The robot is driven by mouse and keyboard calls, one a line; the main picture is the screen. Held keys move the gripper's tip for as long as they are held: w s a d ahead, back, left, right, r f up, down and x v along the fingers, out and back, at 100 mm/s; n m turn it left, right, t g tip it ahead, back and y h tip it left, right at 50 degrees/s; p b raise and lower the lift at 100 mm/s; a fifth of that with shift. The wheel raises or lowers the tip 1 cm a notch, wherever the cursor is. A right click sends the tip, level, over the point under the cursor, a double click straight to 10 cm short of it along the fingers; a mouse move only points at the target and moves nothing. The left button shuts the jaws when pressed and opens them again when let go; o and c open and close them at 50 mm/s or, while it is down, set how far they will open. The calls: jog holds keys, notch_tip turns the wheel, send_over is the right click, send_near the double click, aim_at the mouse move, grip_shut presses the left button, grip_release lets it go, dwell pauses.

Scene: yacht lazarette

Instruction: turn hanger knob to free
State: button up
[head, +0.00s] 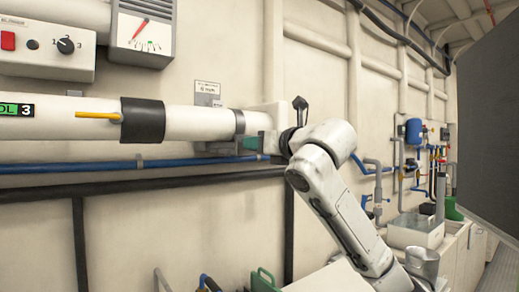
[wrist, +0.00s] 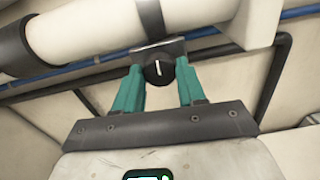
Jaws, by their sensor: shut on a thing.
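The hanger knob (wrist: 159,72) is a round black knob with a white pointer line, seen in the wrist view below a grey bracket (wrist: 171,47) under the large white pipe (wrist: 95,30). The pointer stands almost upright in the picture, its top leaning slightly right. My gripper (wrist: 160,67) has its two teal fingers on either side of the knob, shut on it. In the head view my gripper (head: 256,144) is at the pipe's right end, near a dark hanger band (head: 239,122). The knob is hidden there.
A small label plate (head: 207,88) is on the wall above the pipe. A blue pipe (head: 110,165) and a black pipe (head: 130,184) run below. A switch box (head: 45,50) and a gauge (head: 143,30) are at upper left. A dark panel (head: 490,130) stands at right.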

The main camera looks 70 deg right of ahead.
jog(key=shift+f+n, duration=0.2)
jog(key=shift+n, duration=0.2)
jog(key=o, duration=1.1)
jog(key=shift+r, duration=0.15)
jog(key=shift+c, duration=0.2)
jog(key=v, duration=1)
jog(key=shift+s+a+b, duration=0.25)
jog(key=shift+b, duration=0.05)
